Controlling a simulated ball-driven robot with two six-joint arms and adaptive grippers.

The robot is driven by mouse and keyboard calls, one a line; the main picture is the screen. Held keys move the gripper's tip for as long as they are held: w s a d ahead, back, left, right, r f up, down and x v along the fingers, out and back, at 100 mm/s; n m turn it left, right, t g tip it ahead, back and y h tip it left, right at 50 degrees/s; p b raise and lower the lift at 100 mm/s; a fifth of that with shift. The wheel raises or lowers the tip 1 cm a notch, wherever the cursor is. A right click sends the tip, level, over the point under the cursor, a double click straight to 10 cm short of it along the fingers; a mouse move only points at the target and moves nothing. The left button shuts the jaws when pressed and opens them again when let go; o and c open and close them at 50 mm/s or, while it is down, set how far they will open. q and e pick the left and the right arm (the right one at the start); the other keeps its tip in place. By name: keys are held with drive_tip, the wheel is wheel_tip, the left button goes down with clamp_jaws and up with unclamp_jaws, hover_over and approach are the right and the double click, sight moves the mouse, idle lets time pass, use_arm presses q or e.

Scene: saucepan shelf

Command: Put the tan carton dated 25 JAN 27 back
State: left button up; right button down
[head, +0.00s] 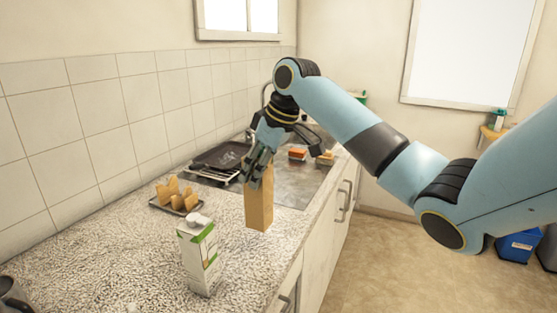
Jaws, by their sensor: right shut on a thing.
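My right gripper (259,167) is shut on the top of a tan carton (260,205). The carton is upright near the front edge of the counter, in front of the sink. I cannot tell whether its base touches the counter or hangs just above it. No date can be read on the side that shows. The gripper hides its top. My left gripper is not in view.
A white and green carton (200,262) stands on the speckled counter (120,265), left of the tan one. A toast rack (176,196), a dark drying rack (222,157) and a sponge (297,154) are farther back. A dark mug (14,296) is at lower left.

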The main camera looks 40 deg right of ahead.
drive_tip(key=w+x, duration=0.1)
drive_tip(key=x, duration=0.6)
drive_tip(key=shift+a+p, duration=0.3)
drive_tip(key=shift+p, duration=0.15)
drive_tip(key=c, duration=0.6)
unclamp_jaws()
drive_tip(key=b+v, duration=0.1)
drive_tip(key=v, duration=1.1)
drive_tip(key=shift+r, duration=0.1)
drive_tip(key=shift+a, duration=0.1)
